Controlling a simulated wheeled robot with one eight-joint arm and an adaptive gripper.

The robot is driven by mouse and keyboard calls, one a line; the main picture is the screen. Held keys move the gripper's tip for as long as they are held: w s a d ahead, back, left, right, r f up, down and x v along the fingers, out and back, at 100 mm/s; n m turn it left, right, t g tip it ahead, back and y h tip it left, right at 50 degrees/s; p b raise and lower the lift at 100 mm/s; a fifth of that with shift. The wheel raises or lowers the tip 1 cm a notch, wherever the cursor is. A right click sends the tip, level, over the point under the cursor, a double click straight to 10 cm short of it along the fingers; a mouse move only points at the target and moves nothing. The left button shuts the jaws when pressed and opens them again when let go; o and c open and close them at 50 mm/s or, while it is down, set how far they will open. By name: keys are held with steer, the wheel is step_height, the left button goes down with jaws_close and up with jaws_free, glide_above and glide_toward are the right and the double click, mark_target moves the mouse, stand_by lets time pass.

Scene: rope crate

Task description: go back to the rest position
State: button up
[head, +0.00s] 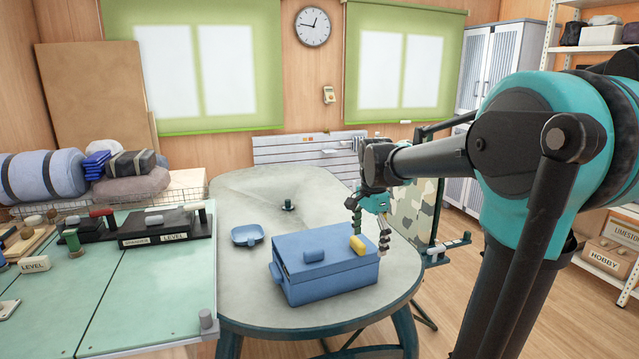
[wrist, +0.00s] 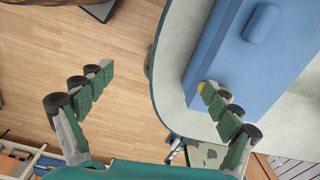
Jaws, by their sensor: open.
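My gripper (head: 371,228) is at the right end of the blue crate (head: 335,283) on the oval table, in the head view. In the wrist view my gripper (wrist: 155,88) has its two green fingers wide apart with nothing between them. The crate is closed by a blue lid with a raised handle (head: 313,254); the crate also shows in the wrist view (wrist: 270,60). A yellow piece (head: 358,245) sits on the lid's right end, close to my fingers. In the wrist view one finger partly covers it.
The oval table (head: 240,190) also holds a small blue dish (head: 247,235) and a small dark green object (head: 289,206). A green-topped bench (head: 130,280) stands at the left. A camouflage panel (head: 412,205) stands beyond the table's right edge. Open wooden floor lies to the right.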

steer(key=s+d+f+n+t, duration=0.2)
steer(key=s+f+n, duration=0.4)
steer(key=s+f, duration=0.2)
steer(key=s+d+f+n+t, duration=0.1)
steer(key=s+d+f+n, duration=0.2)
steer(key=s+f+n, duration=0.3)
steer(key=s+f, duration=0.3)
steer(key=shift+s+d+f+n+t, duration=0.25)
steer(key=shift+d+f+n+t, duration=0.05)
steer(key=shift+f+t, duration=0.1)
steer(key=shift+r, duration=0.1)
stand_by(1.0)
